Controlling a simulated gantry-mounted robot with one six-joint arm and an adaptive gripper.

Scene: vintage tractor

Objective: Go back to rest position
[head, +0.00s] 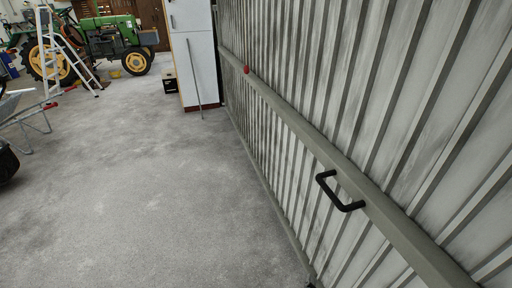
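My gripper and arm do not show in the head view, so I cannot see where the gripper is or what it holds. The view looks along a large ribbed metal wall or door (285,60) that fills the right side. A black U-shaped handle (340,192) is fixed to its grey horizontal rail (310,137). A small red round thing (246,69) sits on the rail farther back.
The grey concrete floor (130,180) is clear in the middle. A white cabinet (194,55) stands at the back beside the wall, with a thin rod (194,80) before it. A stepladder (58,50), a green tractor (115,38) and a wheelbarrow-like frame (25,118) are at left.

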